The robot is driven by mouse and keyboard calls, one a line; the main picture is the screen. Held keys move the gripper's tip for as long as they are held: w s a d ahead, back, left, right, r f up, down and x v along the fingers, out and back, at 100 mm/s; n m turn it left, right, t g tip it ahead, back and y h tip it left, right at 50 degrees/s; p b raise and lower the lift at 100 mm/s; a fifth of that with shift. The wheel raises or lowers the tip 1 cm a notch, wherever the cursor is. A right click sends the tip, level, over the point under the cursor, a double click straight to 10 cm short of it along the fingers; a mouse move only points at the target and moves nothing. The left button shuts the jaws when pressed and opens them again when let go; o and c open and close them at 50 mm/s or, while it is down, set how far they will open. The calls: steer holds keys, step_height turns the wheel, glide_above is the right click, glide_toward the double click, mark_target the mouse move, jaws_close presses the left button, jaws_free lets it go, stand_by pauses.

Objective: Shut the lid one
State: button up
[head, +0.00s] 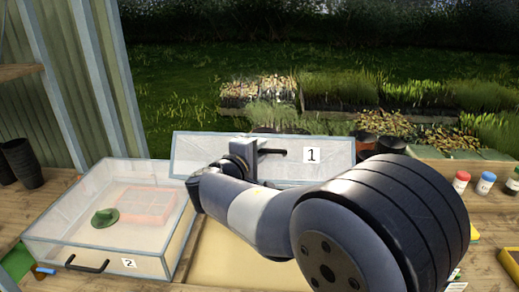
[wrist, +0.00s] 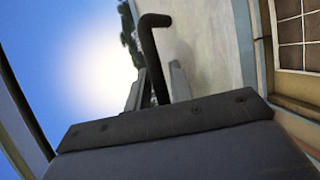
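Lid one is a clear, pale-framed panel with a label "1" (head: 311,155); it stands raised at the back of its box (head: 215,262), so the box is open. Its black handle (head: 274,152) sticks out beside my gripper (head: 250,146), which is right at the lid's face. In the wrist view the dark handle (wrist: 152,45) rises between the grey fingertips (wrist: 160,88), close to both. I cannot tell whether they press on it. The lid's surface (wrist: 205,45) fills the middle of that view. My arm hides much of the box.
A second clear box labelled "2" (head: 129,263) stands shut at the left, with a green item (head: 105,217) and a reddish tray (head: 140,208) inside. Dark pots (head: 22,163) stand at the far left. Small capped bottles (head: 461,181) stand at the right.

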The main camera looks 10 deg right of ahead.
steer(key=shift+c, duration=0.4)
jaws_close()
steer(key=shift+f, duration=0.15)
steer(key=s+a+f+m+t+h+b, duration=0.1)
steer(key=s+f+b, duration=0.4)
steer(key=f+b, duration=0.4)
steer(key=s+a+f+m+t+h+b, duration=0.1)
steer(key=s+f+b, duration=0.3)
steer(key=f+b, duration=0.5)
steer(key=s+a+f+m+t+h+b, duration=0.1)
steer(key=s+f+b, duration=0.4)
steer(key=b, duration=1.8)
step_height(320, 180, down, 4)
steer(key=shift+s+a+t+h+b, duration=0.35)
steer(key=shift+a+t+h, duration=0.25)
steer(key=shift+a+h, duration=0.25)
